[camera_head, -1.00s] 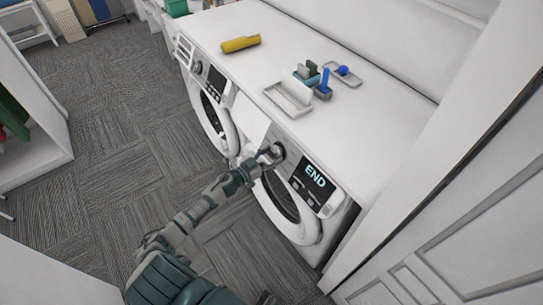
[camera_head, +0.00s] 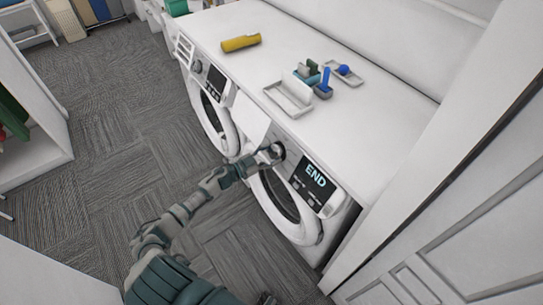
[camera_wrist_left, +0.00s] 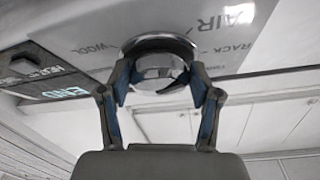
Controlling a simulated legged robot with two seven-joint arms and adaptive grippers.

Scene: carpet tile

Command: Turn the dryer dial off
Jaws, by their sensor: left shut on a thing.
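The dryer (camera_head: 335,231) is the nearer white front-loading machine, and its display (camera_head: 314,176) reads END. Its round silver dial (camera_head: 279,150) sits left of the display in the head view. My left gripper (camera_head: 270,155) is at the dial. In the left wrist view, the shiny dial (camera_wrist_left: 160,68) sits between the two blue-padded fingers of the left gripper (camera_wrist_left: 160,88), which are closed on its sides. Printed labels such as AIR, RACK and WOOL show around the dial. The dial's pointer position is hard to make out. My right gripper does not show.
A second white machine (camera_head: 212,110) stands beyond the dryer. On the white top are a yellow item (camera_head: 240,43), a white tray (camera_head: 289,98) and a small holder with a blue item (camera_head: 325,80). A white panelled door (camera_head: 450,240) is at right. Carpet is clear at left.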

